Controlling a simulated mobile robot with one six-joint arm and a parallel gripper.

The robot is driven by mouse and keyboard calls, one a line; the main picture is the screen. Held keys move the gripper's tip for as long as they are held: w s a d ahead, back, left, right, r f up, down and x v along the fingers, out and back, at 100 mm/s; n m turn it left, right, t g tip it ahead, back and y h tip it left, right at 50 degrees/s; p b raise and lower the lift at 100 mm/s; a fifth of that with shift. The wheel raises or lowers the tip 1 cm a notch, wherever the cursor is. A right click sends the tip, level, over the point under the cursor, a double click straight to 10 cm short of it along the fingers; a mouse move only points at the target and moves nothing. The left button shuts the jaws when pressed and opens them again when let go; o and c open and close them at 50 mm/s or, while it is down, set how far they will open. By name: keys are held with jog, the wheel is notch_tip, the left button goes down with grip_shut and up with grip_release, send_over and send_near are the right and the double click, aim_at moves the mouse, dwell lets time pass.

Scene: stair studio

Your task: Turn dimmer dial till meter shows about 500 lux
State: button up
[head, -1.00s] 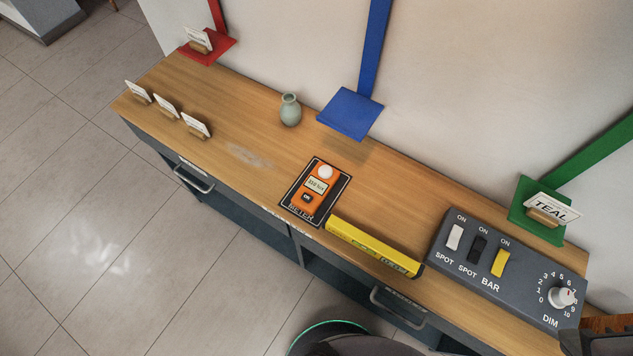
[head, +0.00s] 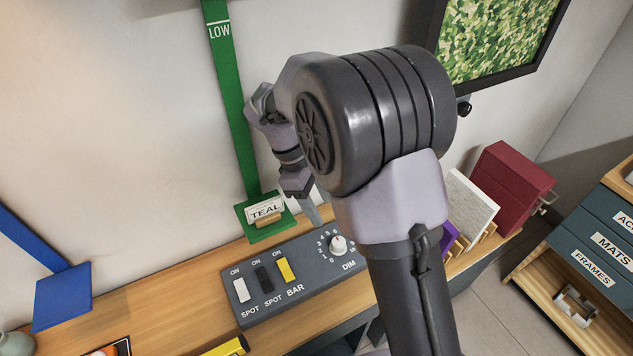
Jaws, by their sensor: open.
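The white dimmer dial (head: 338,245) sits at the right end of the grey control box (head: 262,312), above the label DIM. Its scale numbers show on its left, and my arm hides the scale's right side. My gripper (head: 318,216) hangs just above and behind the dial, apart from it as far as I can see. Its fingers are small and partly hidden by my arm, and it looks empty. The meter is at the bottom edge, with only a sliver of its mat (head: 122,346) and orange body showing; its reading is out of view.
White, black and yellow switches (head: 286,270) stand left of the dial. A TEAL card (head: 265,210) stands on a green ledge (head: 277,231) close behind the box. A yellow level (head: 228,347) lies in front. Panels and a red box (head: 507,185) stand to the right.

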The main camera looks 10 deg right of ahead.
aim_at(338, 241)
jog(key=b+x, duration=0.6)
jog(key=x, duration=0.6)
jog(key=shift+f+b, duration=0.35)
jog(key=shift+f, duration=0.05)
jog(key=shift+r, duration=0.1)
grip_shut()
